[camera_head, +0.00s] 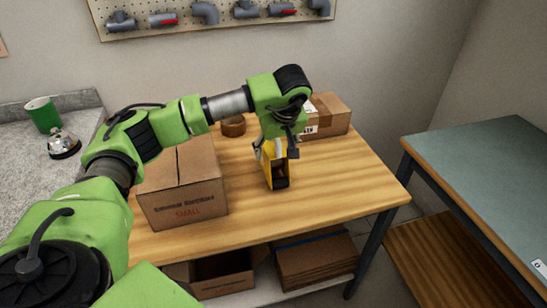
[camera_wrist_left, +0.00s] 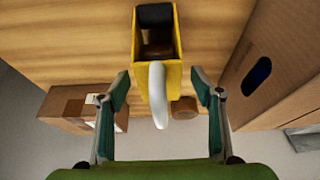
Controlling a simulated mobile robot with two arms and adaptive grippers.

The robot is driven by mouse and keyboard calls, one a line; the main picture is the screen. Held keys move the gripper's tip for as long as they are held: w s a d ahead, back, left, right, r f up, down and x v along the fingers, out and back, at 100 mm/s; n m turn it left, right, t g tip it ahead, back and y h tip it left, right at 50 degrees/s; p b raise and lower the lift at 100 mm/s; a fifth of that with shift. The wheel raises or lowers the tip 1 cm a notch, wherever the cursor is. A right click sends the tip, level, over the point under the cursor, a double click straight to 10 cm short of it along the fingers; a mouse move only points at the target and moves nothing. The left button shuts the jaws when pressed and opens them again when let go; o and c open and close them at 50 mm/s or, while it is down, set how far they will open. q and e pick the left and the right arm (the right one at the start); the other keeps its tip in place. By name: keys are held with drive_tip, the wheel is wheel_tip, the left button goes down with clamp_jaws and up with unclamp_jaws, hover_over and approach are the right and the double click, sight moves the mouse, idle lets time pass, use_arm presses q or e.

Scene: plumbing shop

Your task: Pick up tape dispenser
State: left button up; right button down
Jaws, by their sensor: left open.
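The tape dispenser (camera_head: 281,174) is a yellow open box-like body on the wooden table, with a dark inside and a pale curved part. In the left wrist view the yellow dispenser (camera_wrist_left: 173,82) is at the top centre, and its white curved part (camera_wrist_left: 157,95) points toward my gripper. My left gripper (camera_head: 273,152) is open above the dispenser. In the left wrist view its fingers (camera_wrist_left: 160,88) stand on either side of the dispenser, with gaps visible on both sides. My right gripper does not show.
A large cardboard box (camera_head: 183,191) stands left of the dispenser, and a smaller box (camera_head: 333,118) is behind it to the right. A brown round object (camera_head: 233,126) lies at the back. The table's front right is clear. A green cup (camera_head: 43,115) and a bell (camera_head: 62,144) are on the grey counter.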

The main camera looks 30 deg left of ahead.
use_arm(q)
drive_tip(key=shift+p+x, duration=0.35)
drive_tip(key=shift+x, duration=0.55)
drive_tip(key=x, duration=0.2)
drive_tip(key=shift+f, duration=0.35)
drive_tip(key=shift+w+a+f, duration=0.1)
drive_tip(key=shift+w+f, duration=0.05)
drive_tip(key=shift+f, duration=0.15)
drive_tip(key=c, duration=1.5)
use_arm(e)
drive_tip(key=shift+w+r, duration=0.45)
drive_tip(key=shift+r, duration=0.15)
